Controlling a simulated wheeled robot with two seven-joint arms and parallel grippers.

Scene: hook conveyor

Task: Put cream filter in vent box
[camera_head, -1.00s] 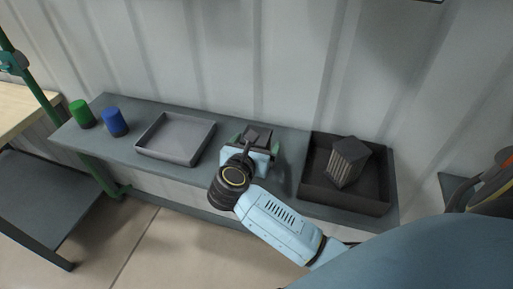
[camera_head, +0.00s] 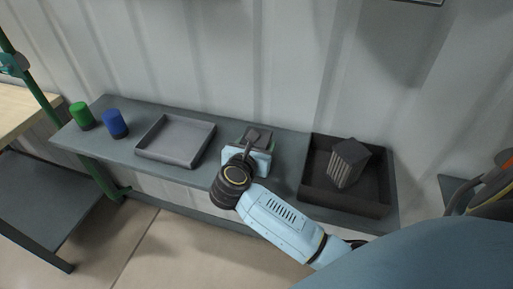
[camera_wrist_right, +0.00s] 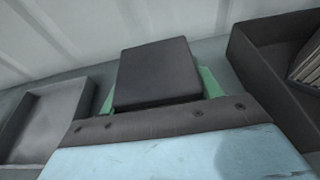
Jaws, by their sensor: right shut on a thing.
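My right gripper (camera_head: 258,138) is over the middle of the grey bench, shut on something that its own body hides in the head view. In the right wrist view the dark square end of the gripper (camera_wrist_right: 157,75) covers most of a green thing (camera_wrist_right: 210,84), which shows at both sides; I cannot tell whether this is the held thing or something standing on the bench. No clearly cream filter shows. A grey ridged block (camera_head: 348,162) stands tilted in the dark tray (camera_head: 318,186) to the right. I cannot tell for sure which thing is the vent box. My left gripper is out of view.
A shallow grey tray (camera_head: 160,154) lies left of the gripper on the bench; it also shows in the wrist view (camera_wrist_right: 45,122). A green cylinder (camera_head: 82,116) and a blue cylinder (camera_head: 115,124) stand at the bench's left end. A ribbed wall (camera_head: 230,60) rises behind.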

